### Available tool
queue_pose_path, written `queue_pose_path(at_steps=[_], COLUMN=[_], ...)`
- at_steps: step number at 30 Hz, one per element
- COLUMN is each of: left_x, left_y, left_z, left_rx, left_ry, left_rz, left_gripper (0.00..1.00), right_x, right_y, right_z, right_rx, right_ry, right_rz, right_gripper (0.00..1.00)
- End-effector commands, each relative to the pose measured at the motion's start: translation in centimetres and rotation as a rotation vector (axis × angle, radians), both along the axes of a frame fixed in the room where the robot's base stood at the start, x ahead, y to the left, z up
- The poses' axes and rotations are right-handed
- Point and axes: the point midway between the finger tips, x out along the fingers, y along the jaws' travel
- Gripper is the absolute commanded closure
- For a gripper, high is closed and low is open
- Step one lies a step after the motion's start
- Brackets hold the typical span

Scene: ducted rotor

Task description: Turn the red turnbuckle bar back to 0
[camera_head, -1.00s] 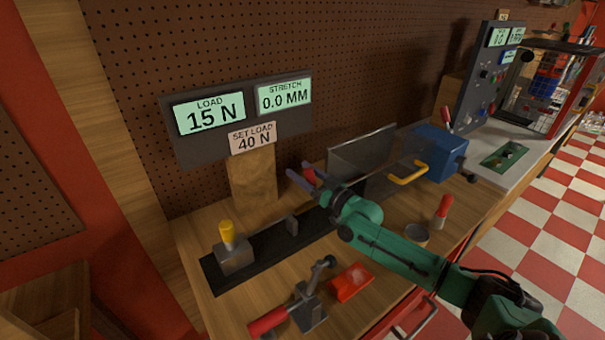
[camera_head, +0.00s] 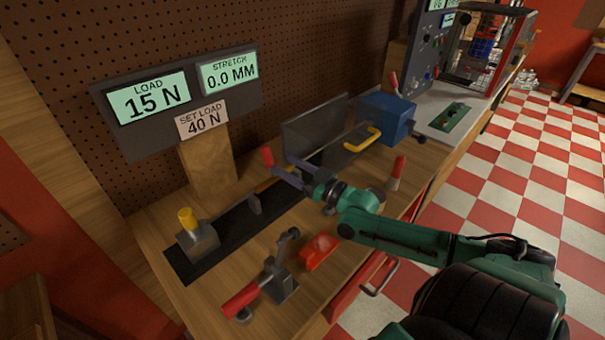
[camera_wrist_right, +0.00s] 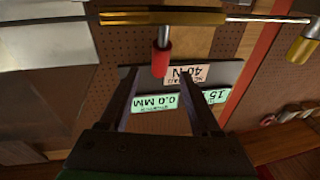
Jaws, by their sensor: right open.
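The turnbuckle bar shows as a short rod with a red grip (camera_head: 267,156), standing up from the rig in the head view. In the right wrist view the red grip (camera_wrist_right: 161,60) hangs from the brass turnbuckle body (camera_wrist_right: 165,17). My right gripper (camera_head: 281,172) is open, just right of the red grip in the head view. In the wrist view its two fingers (camera_wrist_right: 159,82) are spread, with the red grip centred between their tips and apart from both. The load display (camera_head: 148,97) reads 15 N and the stretch display (camera_head: 229,73) 0.0 MM. My left gripper is out of view.
A clear upright panel (camera_head: 315,127) and a blue box (camera_head: 387,117) with a yellow handle (camera_head: 362,139) stand behind the gripper. A yellow-topped block (camera_head: 197,236), a red-handled clamp (camera_head: 268,287) and a red tray (camera_head: 318,251) are at the front.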

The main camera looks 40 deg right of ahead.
Motion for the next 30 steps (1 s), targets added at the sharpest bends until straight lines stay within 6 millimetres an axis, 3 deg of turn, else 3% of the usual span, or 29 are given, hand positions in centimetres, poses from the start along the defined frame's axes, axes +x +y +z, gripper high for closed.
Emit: queue_pose_path(at_steps=[4,9,26,30], left_x=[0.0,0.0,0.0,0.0], left_y=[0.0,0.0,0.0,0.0], left_z=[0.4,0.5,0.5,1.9], left_rx=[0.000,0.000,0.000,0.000], left_ry=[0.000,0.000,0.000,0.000], left_rz=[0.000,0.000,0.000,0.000], left_gripper=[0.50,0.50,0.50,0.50], right_x=[-2.5,-4.1,-4.3,-4.3], right_y=[-0.7,-1.3,-1.4,-1.4], right_z=[-0.4,-0.5,-0.5,0.9], right_rx=[-0.001,-0.001,0.000,0.000], right_ry=[0.005,0.002,0.000,0.000], right_rz=[0.000,0.001,0.001,0.001], right_gripper=[0.36,0.36,0.36,0.36])
